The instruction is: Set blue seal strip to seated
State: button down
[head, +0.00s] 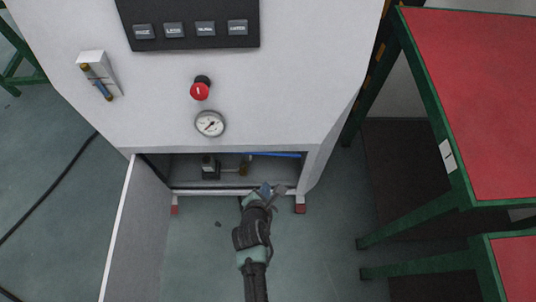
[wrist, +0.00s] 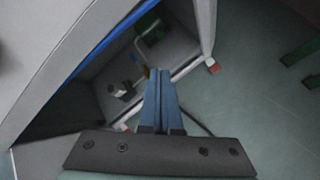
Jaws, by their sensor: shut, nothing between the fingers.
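The blue seal strip (head: 274,154) is a thin blue line along the right part of the upper edge of the cabinet's lower opening. In the wrist view the blue strip (wrist: 97,51) runs diagonally along the opening's edge, left of my fingers. I cannot tell whether it lies fully in its groove. My gripper (head: 268,189) is at the lower front of the opening, below the strip and apart from it. In the wrist view my gripper (wrist: 161,72) has its two blue fingers together, with nothing between them.
The white cabinet (head: 290,90) carries a red button (head: 200,88) and a gauge (head: 210,124). Its door (head: 137,230) hangs open at left. Small fittings (head: 211,167) stand inside the opening. Red-topped green tables (head: 480,90) are at right. Floor around the arm is mostly clear.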

aim_at(269, 151)
jog(key=w+b, duration=0.2)
jog(key=w, duration=0.4)
jog(key=shift+w+d, duration=0.35)
jog(key=shift+w, duration=0.05)
dwell(1.7)
jog(key=shift+w, duration=0.45)
jog(key=shift+w+d+b, duration=0.1)
jog(key=shift+w+b, duration=0.4)
jog(key=shift+w, duration=0.5)
dwell(0.8)
jog(key=shift+w+d+r, duration=0.1)
jog(key=shift+w+r, duration=0.3)
jog(key=shift+w, duration=0.3)
dwell(0.4)
jog(key=shift+s, duration=0.1)
jog(key=s+p, duration=0.1)
jog(key=s, duration=0.1)
jog(key=s+p, duration=0.1)
jog(key=shift+s+a+p, duration=0.2)
jog(key=shift+a+p, duration=0.05)
jog(key=shift+p, duration=0.1)
